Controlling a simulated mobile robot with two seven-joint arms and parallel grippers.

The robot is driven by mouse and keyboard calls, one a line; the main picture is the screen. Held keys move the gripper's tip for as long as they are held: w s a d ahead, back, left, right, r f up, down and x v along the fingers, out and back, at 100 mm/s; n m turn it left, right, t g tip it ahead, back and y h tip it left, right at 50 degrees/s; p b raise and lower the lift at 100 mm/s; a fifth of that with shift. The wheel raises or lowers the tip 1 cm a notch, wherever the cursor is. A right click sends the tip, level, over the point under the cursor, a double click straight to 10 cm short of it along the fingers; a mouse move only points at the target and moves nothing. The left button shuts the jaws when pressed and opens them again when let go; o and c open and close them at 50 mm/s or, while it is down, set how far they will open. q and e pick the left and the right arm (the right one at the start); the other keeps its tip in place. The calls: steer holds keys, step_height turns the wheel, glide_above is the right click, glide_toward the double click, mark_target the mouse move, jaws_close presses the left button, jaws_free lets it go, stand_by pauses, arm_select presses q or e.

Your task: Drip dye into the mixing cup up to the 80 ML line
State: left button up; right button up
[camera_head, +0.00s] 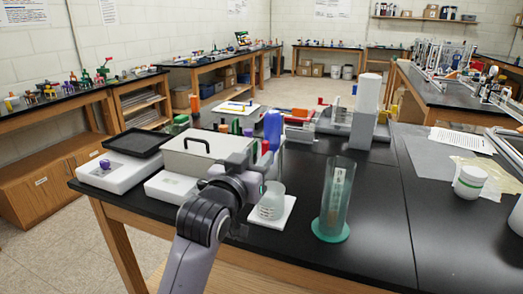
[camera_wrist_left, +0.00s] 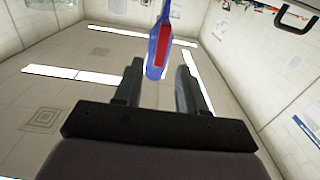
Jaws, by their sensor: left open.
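A clear cup with pale markings (camera_head: 270,202) stands upright on a white square pad (camera_head: 284,217) near the table's front. I cannot read its lines or make out any liquid in it. A blue bottle (camera_head: 272,126) stands out behind my left gripper (camera_head: 259,163). In the left wrist view a blue bottle with a red patch (camera_wrist_left: 158,52) appears between and beyond the fingers of my left gripper (camera_wrist_left: 160,82), which are spread with a gap between them. The gripper's fingertips are mostly hidden behind my wrist in the head view. My right gripper is not in view.
A tall clear cylinder with a green base (camera_head: 334,200) stands right of the cup. A grey box with a handle (camera_head: 205,150) and a black tray (camera_head: 125,144) lie left. A white tower (camera_head: 366,110) stands behind. A white jar (camera_head: 470,183) is right. The front-right tabletop is clear.

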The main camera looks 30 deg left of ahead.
mark_target(264, 149)
arm_select(q)
steer(key=shift+x, duration=1.95)
jaws_close()
